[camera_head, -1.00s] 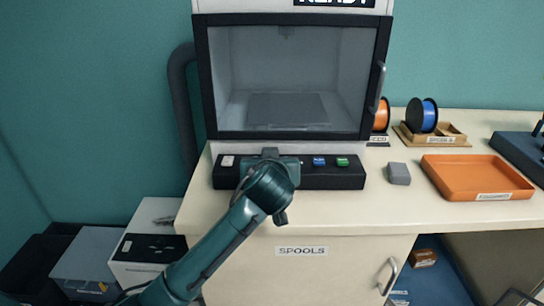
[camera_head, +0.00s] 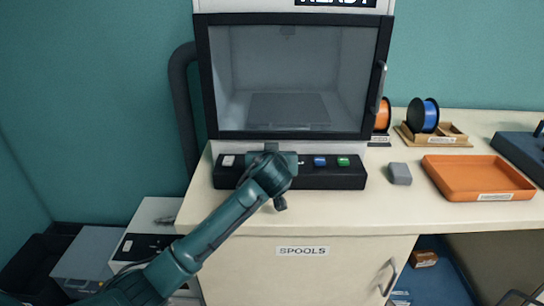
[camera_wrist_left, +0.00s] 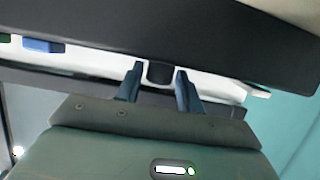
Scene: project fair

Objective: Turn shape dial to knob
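The black control panel (camera_head: 309,178) runs along the front of the machine under its window. My left gripper (camera_head: 271,151) is at this panel, left of its blue button (camera_head: 320,161) and green button (camera_head: 343,161). My gripper and wrist hide the dial in the head view. In the left wrist view, a short dark knob, apparently the dial (camera_wrist_left: 160,73), stands between the two fingertips of my left gripper (camera_wrist_left: 161,69). The fingers are apart, with narrow light gaps beside the knob. Which shape the dial points at cannot be seen. My right gripper is out of view.
The machine (camera_head: 200,80) has a closed window door with a handle at right. Free counter lies in front of the panel.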

